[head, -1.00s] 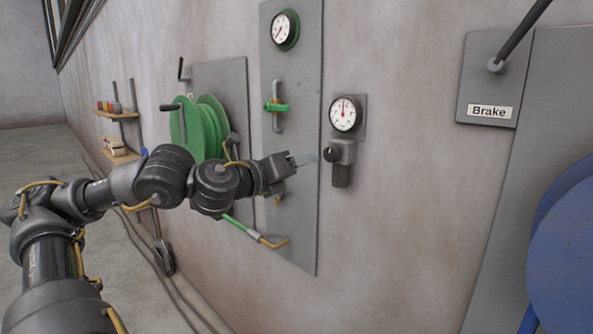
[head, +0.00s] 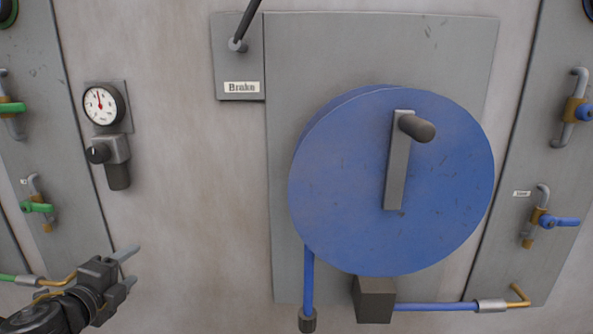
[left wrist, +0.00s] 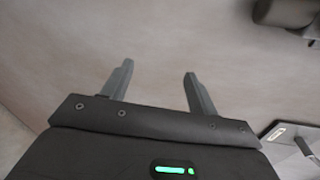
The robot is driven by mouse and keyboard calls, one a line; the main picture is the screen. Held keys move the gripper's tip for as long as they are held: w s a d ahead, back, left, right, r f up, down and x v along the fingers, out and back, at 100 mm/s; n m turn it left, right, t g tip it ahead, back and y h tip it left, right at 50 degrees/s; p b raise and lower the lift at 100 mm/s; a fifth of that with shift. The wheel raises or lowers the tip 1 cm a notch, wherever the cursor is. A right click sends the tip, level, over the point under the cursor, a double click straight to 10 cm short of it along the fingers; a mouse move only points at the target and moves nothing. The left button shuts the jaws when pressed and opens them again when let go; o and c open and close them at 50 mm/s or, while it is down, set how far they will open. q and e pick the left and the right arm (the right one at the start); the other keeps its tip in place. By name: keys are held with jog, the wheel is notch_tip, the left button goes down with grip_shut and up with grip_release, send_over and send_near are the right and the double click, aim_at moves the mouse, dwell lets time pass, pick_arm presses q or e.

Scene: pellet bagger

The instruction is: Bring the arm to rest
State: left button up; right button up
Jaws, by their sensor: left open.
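My left gripper (head: 128,267) is at the lower left of the head view, in front of the bare wall and below the gauge and its regulator knob. Its two fingers stand apart with nothing between them. In the left wrist view the gripper (left wrist: 158,90) also shows spread, empty fingers against the plain wall. The rest of my left arm is mostly out of the head view. My right gripper is in neither view.
A blue hose reel (head: 340,200) with a crank handle (head: 398,165) fills the middle. A brake lever (head: 247,22) is above a "Brake" label (head: 242,87). A gauge (head: 103,104) and knob (head: 97,153) are left. Valves with blue handles (head: 562,222) are right. Bare wall lies between.

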pick_arm(q)
jog(key=s+d+f+n+g, duration=0.2)
jog(key=s+f+n, duration=0.1)
jog(key=f, duration=0.3)
jog(key=s+d+f+n+g+y, duration=0.1)
jog(key=s+d+f+n, duration=0.15)
jog(key=f, duration=0.45)
jog(key=s+d+f+n+g, duration=0.1)
jog(key=s+f+n+g, duration=0.1)
jog(key=s+f+n, duration=0.3)
jog(key=s+d+f+n+g+h, duration=0.1)
jog(key=s+d+f+n+g, duration=0.3)
jog(key=s+f, duration=0.4)
jog(key=s+d+f+n+g, duration=0.35)
jog(key=s+f, duration=0.35)
jog(key=s, duration=0.3)
notch_tip(320, 180, down, 25)
jog(key=g, duration=0.1)
jog(key=s+a+f+g, duration=0.1)
jog(key=s+a+f, duration=0.1)
jog(key=s+f, duration=1.4)
jog(key=shift+s+f, duration=0.15)
jog(key=shift+s, duration=0.4)
